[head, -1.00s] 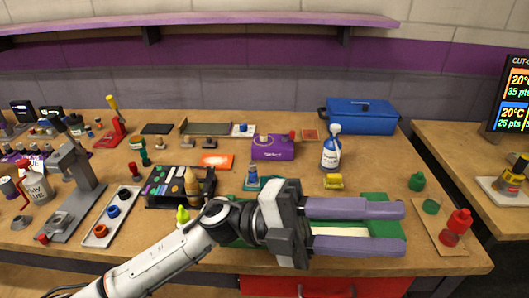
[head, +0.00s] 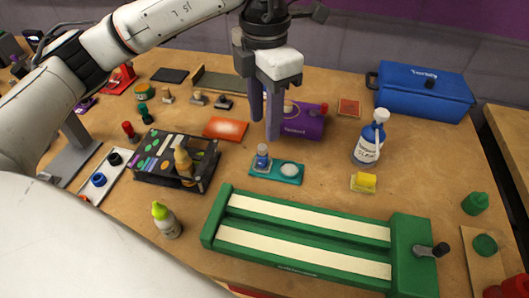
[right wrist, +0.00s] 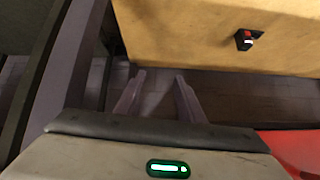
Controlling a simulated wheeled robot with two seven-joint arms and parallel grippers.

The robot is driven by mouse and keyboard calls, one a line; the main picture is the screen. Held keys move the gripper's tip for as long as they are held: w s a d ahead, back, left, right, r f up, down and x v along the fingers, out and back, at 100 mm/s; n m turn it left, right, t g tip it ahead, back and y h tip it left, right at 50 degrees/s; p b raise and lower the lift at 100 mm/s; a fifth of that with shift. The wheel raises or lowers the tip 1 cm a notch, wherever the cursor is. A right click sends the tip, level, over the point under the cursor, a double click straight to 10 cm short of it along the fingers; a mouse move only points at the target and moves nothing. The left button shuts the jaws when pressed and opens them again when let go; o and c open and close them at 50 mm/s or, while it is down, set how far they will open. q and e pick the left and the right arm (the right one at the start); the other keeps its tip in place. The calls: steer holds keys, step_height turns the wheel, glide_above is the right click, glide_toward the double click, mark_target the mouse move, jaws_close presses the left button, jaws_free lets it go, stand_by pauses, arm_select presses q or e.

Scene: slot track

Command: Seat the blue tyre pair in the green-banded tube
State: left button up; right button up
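In the head view, a blue ring (head: 98,180) that looks like a tyre lies in a pale tray (head: 88,192) at the left. A black ring (head: 115,159) lies behind it. I cannot tell a blue pair there. No tube with a clear green band can be made out. My left gripper (head: 265,128) points down over the bench, fingers apart and empty, in front of the purple box and behind the teal tray. My right gripper (right wrist: 157,80) shows only in the right wrist view, fingers apart and empty, over the floor by a bench edge.
A green clamp-like fixture (head: 402,240) with cream strips fills the front. A teal tray (head: 290,179) holds a blue-topped bottle (head: 262,155). A black rack (head: 150,178), dropper bottle (head: 166,220), purple box (head: 303,123), spray bottle (head: 370,140) and yellow block (head: 364,182) stand around. Bare bench lies between them.

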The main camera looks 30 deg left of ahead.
mark_target(262, 146)
arm_select(q)
steer(key=f, duration=0.6)
steer(key=shift+s+a+f+p, duration=0.15)
steer(key=shift+s+f+p, duration=0.05)
steer(key=shift+p, duration=0.15)
jaws_close()
